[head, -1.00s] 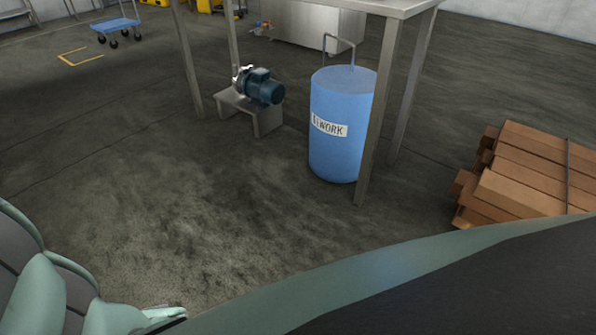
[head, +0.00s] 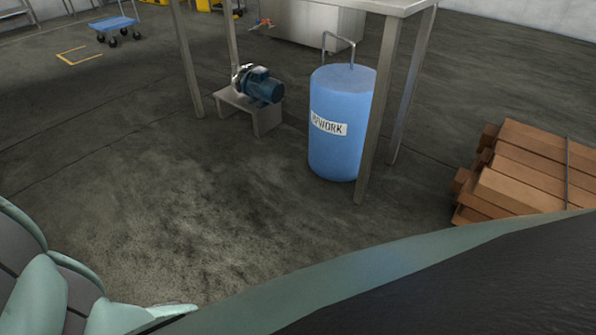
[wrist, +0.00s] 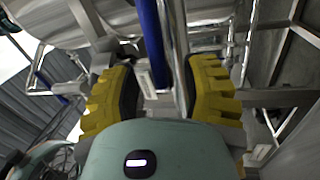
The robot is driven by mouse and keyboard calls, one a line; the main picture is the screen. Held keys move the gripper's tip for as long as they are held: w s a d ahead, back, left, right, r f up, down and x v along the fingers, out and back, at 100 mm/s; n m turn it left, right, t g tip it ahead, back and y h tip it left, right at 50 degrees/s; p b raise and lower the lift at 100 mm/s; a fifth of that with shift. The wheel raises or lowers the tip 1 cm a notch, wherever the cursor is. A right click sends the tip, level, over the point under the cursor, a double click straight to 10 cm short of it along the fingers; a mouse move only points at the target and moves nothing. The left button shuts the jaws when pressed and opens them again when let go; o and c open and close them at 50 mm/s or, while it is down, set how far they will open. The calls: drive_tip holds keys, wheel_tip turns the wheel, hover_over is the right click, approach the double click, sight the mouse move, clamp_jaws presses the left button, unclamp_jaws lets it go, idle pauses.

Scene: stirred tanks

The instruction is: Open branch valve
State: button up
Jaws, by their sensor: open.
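My gripper (wrist: 160,85) shows in the wrist view with its two yellow ribbed fingers apart. A blue bar (wrist: 153,45) and a bright steel pipe (wrist: 179,50) run through the gap between the fingers in the picture. I cannot tell how deep they lie between the fingers or whether they touch. Which part is the branch valve is not clear in this view. In the head view, a small fitting with red and blue parts (head: 262,24) sits low beside a steel cabinet; its role is not clear.
A blue REWORK drum (head: 335,150) stands by the steel table's leg (head: 381,110). A motor pump (head: 260,84) sits on a low stand. Stacked wooden beams (head: 530,175) lie at right. A blue cart (head: 112,24) is far left. The floor between is clear.

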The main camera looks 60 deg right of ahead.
drive_tip(key=v, duration=1)
drive_tip(key=shift+d, duration=0.15)
drive_tip(key=shift+r, duration=0.1)
